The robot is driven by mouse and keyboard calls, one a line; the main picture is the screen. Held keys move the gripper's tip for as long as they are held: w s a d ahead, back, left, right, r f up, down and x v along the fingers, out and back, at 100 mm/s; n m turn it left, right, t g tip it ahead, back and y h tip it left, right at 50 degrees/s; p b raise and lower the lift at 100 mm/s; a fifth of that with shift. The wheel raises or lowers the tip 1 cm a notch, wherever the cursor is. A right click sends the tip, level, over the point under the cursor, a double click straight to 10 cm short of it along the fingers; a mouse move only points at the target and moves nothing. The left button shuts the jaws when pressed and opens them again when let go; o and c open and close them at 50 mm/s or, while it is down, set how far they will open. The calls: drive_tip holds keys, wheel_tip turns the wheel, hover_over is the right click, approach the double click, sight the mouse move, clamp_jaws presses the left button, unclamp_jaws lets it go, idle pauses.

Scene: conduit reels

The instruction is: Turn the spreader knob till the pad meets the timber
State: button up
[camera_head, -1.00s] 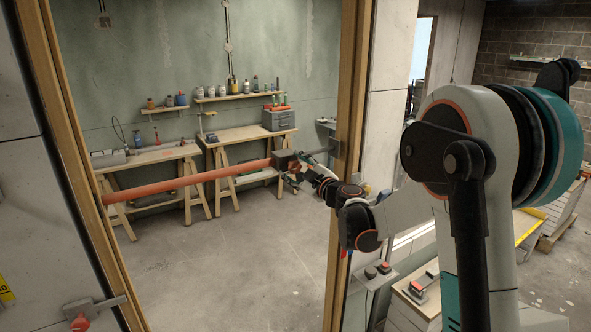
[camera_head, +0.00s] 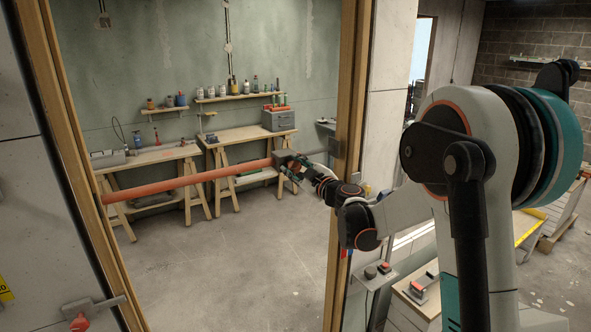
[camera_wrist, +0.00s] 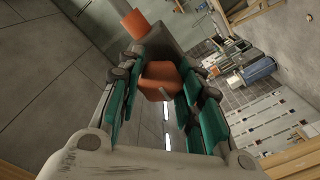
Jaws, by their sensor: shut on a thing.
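The spreader's orange tube (camera_head: 190,187) spans the timber-framed doorway from the left post. It ends in a grey housing (camera_head: 286,158); a thin grey rod (camera_head: 318,152) runs on to a dark pad (camera_head: 338,147) at the right timber post (camera_head: 349,100). I cannot tell whether pad and timber touch. My gripper (camera_head: 293,171) is at the housing. In the wrist view its teal fingers (camera_wrist: 158,100) are shut around the orange knob (camera_wrist: 160,78), just below the housing (camera_wrist: 172,41). In the head view my fingers hide the knob.
Two trestle tables (camera_head: 150,156) and shelves with jars stand by the back wall, beyond the doorway. A small box with a red button (camera_head: 384,267) is at the lower right of the right post. The floor (camera_head: 230,270) inside the doorway is clear.

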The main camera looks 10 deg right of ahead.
drive_tip(key=m+b, duration=0.2)
drive_tip(key=m, duration=0.4)
drive_tip(key=shift+m, duration=0.4)
drive_tip(key=m+b, duration=0.1)
drive_tip(key=m, duration=0.5)
drive_tip(key=shift+m, duration=0.3)
drive_tip(key=m, duration=0.6)
drive_tip(key=shift+h+b, duration=0.3)
drive_tip(key=shift+b, duration=0.05)
drive_tip(key=m, duration=1.3)
drive_tip(key=shift+h+b, duration=0.3)
drive_tip(key=m, duration=0.6)
drive_tip(key=shift+m, duration=0.4)
drive_tip(key=m, duration=0.6)
drive_tip(key=shift+f, duration=0.1)
drive_tip(key=m, duration=0.5)
drive_tip(key=shift+m, duration=0.4)
